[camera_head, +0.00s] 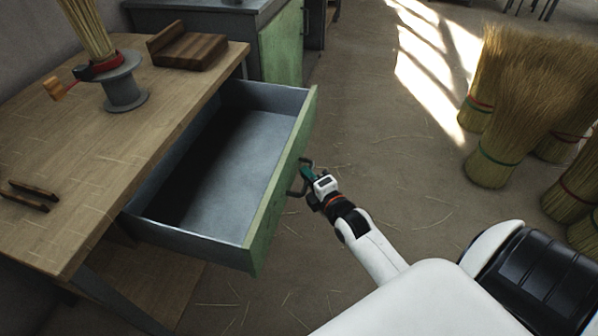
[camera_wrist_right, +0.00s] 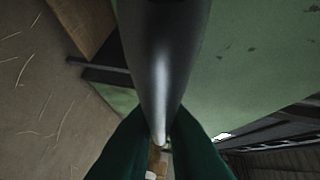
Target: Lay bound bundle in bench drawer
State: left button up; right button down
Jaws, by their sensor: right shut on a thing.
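The bench drawer (camera_head: 243,138) is pulled open from the wooden bench, and its grey inside looks empty. Its green front (camera_head: 268,222) carries a dark handle (camera_head: 296,184). My right gripper (camera_head: 306,174) is at the handle and shut on it. In the right wrist view the handle bar (camera_wrist_right: 168,60) runs between the dark green fingers (camera_wrist_right: 160,150). A bundle of straw (camera_head: 90,28) stands upright in a grey spool-like stand on the bench, with a red and dark band round its base. My left gripper is not in view.
A wooden block (camera_head: 188,50) and two small dark wooden pieces (camera_head: 28,196) lie on the bench (camera_head: 120,150). Several straw bundles (camera_head: 515,110) stand on the floor at the right. A green cabinet (camera_head: 281,45) stands behind. The floor beyond the drawer is clear apart from loose straws.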

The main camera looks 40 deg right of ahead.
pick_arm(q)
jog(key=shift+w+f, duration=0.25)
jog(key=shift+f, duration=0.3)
pick_arm(e)
jog(key=shift+s+d+f, duration=0.1)
jog(key=shift+s+d, duration=0.55)
jog(key=shift+s, duration=0.1)
jog(key=c, duration=1.5)
grip_release()
jog(key=shift+s+d, duration=0.1)
jog(key=shift+s, duration=0.05)
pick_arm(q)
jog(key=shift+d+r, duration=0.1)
